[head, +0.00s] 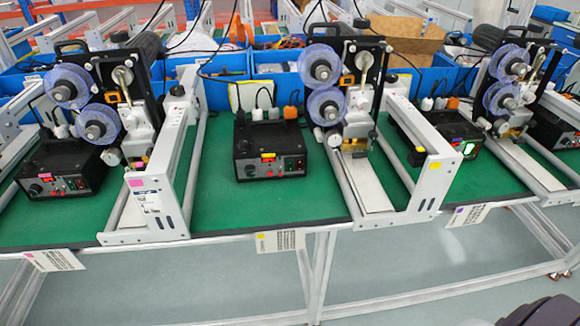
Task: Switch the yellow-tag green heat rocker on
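The middle black control box (270,150) stands on the green mat, with a small yellow tag (268,156) on its upper front. Its front panel has a knob at the left and small red and dark switches (291,165) at the right. The green heat rocker is too small to pick out or to tell whether it is on. A yellow tag (435,166) is also on the white frame to the right, and a yellow-marked label (280,241) hangs at the table edge below. Neither gripper is in view.
A left box (62,168) goes with pink tags; a right box (440,135) shows a lit green panel. White frames (160,165) stand on both sides of the middle box. A machine with blue reels (325,85) stands at its right. Green mat (270,200) in front is clear.

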